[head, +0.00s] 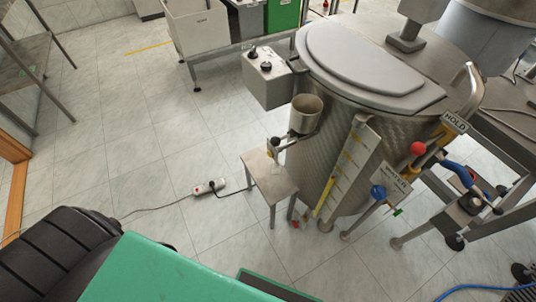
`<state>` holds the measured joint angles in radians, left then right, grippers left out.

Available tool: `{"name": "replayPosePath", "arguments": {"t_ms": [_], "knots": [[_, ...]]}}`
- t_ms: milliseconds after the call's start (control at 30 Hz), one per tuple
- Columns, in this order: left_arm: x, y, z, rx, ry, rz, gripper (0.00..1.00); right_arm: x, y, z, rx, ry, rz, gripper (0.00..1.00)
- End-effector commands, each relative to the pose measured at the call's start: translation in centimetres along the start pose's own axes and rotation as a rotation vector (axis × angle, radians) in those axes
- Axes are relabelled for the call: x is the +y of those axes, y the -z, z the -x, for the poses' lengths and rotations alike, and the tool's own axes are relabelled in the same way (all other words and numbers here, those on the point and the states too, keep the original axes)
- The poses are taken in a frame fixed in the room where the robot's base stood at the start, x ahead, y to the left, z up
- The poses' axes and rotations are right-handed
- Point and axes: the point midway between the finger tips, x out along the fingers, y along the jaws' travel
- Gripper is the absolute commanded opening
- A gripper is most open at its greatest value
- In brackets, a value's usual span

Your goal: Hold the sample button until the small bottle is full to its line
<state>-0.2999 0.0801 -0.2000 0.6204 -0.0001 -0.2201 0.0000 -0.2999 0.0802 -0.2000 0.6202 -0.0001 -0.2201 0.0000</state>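A large steel tank (305,165) with a grey lid stands right of centre. A sign reading HOLD (455,122) sits on its right side, above a red ball knob (418,148). A blue knob (378,192) is by a sign reading WATER. A grey box (266,83) with black knobs is at the tank's left. A small metal stand (270,176) is below a steel cup (306,113) on the tank side. A small object (272,147) is at the stand; I cannot tell whether it is the bottle, nor any fill level. Neither gripper shows.
A power strip (209,186) and its cable lie on the tiled floor left of the stand. A green surface (160,272) and a black ribbed object (62,250) fill the bottom left. A shelf rack (22,60) is far left. Open floor lies between.

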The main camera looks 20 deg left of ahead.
Motion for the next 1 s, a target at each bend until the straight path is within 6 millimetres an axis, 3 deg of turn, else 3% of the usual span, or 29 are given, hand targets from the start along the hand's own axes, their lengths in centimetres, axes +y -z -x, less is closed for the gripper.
{"name": "replayPosePath", "arguments": {"t_ms": [33, 100, 167, 1000], "knots": [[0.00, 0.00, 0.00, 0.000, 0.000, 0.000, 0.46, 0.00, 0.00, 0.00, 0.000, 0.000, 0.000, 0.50], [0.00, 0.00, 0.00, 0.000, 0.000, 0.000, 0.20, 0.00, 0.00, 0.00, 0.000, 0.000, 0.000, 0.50], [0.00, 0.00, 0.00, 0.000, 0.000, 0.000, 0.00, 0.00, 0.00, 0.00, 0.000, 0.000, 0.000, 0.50], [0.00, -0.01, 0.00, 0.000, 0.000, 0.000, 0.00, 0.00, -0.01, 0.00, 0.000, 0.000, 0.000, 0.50]]}}
